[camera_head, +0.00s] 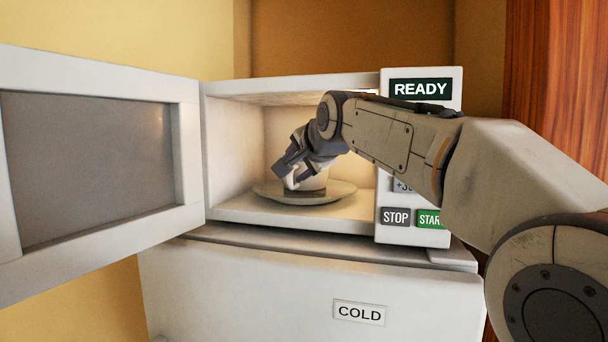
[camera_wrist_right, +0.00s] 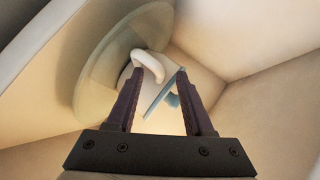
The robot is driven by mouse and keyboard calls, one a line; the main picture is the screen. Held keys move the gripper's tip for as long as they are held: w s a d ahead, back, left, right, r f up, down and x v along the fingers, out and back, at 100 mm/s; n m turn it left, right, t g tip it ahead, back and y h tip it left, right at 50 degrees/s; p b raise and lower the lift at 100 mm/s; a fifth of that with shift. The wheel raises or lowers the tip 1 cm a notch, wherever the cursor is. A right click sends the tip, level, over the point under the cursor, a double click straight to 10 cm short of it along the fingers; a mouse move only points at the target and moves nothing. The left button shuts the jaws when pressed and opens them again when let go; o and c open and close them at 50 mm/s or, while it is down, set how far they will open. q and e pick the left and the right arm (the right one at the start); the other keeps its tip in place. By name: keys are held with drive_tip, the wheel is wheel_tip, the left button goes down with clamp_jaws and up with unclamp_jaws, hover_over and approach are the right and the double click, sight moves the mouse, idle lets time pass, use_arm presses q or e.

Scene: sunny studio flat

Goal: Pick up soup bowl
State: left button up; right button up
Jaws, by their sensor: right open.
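The soup bowl (camera_head: 317,182) is a pale vessel inside the open microwave, mostly hidden behind my right gripper in the head view. It stands on a pale round plate (camera_head: 335,194). In the wrist view a white looped handle (camera_wrist_right: 149,64) shows at the fingertips, beside the plate (camera_wrist_right: 100,75). My right gripper (camera_head: 290,180) is inside the microwave at the bowl, and its fingers (camera_wrist_right: 160,72) are spread apart. A thin blue-grey piece (camera_wrist_right: 163,97) shows between the fingers; I cannot tell what it is. I cannot tell whether the fingers touch the handle. My left gripper is not in view.
The microwave door (camera_head: 95,150) is swung open to the left. The control panel (camera_head: 420,88), reading READY, stands close by my right arm. The microwave sits on a white fridge (camera_head: 290,285) marked COLD. The cavity walls (camera_wrist_right: 240,40) leave limited room around the gripper.

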clamp_jaws()
idle(1.1)
drive_tip(key=shift+r, duration=0.15)
